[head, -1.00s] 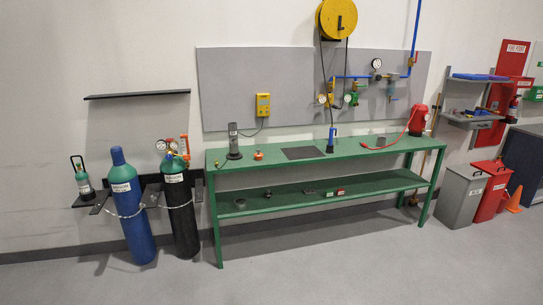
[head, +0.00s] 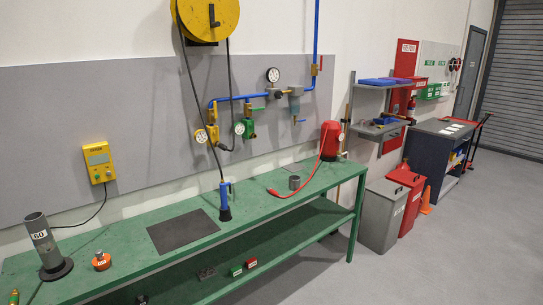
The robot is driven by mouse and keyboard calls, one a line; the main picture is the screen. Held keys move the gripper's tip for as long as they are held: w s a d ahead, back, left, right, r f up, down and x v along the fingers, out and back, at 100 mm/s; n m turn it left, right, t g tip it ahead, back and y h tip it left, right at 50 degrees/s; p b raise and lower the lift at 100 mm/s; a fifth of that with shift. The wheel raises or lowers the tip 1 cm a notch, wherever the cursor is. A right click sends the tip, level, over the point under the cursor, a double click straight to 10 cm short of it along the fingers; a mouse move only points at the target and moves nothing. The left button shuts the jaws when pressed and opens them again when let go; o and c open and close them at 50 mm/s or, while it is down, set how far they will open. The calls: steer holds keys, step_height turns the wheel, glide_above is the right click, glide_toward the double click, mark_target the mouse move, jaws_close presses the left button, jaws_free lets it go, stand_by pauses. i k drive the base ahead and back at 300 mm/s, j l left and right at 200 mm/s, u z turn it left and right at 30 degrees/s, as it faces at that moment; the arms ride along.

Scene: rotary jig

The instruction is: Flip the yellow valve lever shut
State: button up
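A yellow fitting (head: 212,132) hangs at the left end of the blue pipe (head: 238,98) on the grey wall panel, with a round gauge (head: 201,136) beside it. It is too small to tell a yellow lever apart from the fitting, or which way such a lever points. A green fitting (head: 249,128) with its own gauge (head: 239,128) hangs just to its right. My gripper is not in view.
The green workbench (head: 130,262) runs below the panel. On it stand a grey tube marked 60 (head: 42,240), a blue tool (head: 224,200) and a red container (head: 330,140). Bins (head: 383,212) stand right of the bench. Open floor lies in front.

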mark_target(215, 115)
steer(key=i+l+u, duration=0.2)
steer(key=i+u, duration=0.25)
steer(key=i, duration=0.3)
steer(key=i+l+u, duration=0.5)
steer(key=i, duration=0.2)
steer(key=i+l+u, duration=0.45)
steer(key=i+l, duration=0.15)
